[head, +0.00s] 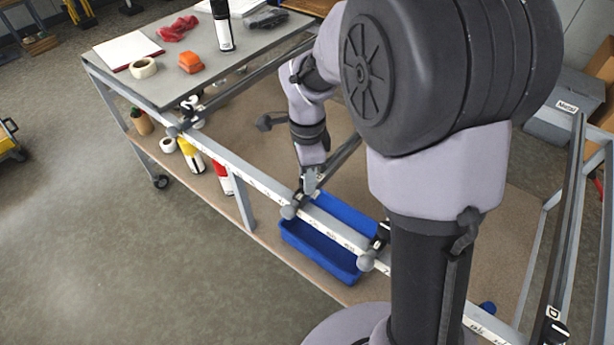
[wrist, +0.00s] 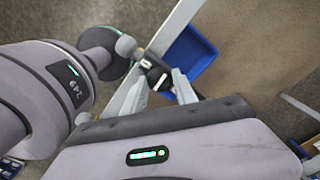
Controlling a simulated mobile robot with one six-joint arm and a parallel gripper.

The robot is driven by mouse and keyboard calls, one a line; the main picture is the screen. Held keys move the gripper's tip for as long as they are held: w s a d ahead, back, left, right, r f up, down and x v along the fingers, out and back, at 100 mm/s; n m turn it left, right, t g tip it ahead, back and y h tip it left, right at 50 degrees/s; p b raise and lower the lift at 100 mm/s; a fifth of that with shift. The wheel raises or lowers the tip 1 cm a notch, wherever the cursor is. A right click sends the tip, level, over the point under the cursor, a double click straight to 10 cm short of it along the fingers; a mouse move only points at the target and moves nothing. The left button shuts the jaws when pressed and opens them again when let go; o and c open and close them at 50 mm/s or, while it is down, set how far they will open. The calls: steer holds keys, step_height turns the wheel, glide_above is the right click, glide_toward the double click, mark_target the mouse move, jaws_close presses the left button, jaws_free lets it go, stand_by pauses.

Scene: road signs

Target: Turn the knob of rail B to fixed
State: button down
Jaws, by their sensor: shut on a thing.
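My gripper (head: 308,188) reaches down to the light front rail (head: 332,228) in the head view. In the wrist view its two fingers (wrist: 165,86) stand on either side of a small black part with a pale mark, the knob (wrist: 153,74), and are shut on it. A grey ball end (wrist: 125,46) shows beside it; the same ball end (head: 290,211) hangs at the rail's front side in the head view. The fingers partly hide the knob, so its setting cannot be read. I cannot read a letter B on this rail.
A second black clamp with a grey ball (head: 367,262) sits further right on the rail. A blue bin (head: 318,250) stands below on the brown shelf. A grey table top (head: 205,70) holds tape, an orange block and a bottle. A rail marked D (head: 553,313) is at right.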

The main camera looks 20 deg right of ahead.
steer(key=shift+m, duration=0.7)
steer(key=c, duration=1)
jaws_free()
steer(key=shift+o, duration=0.2)
steer(key=shift+r, duration=0.1)
step_height(320, 180, up, 17)
steer(key=p, duration=0.6)
steer(key=shift+r+p, duration=0.15)
steer(key=shift+p, duration=0.15)
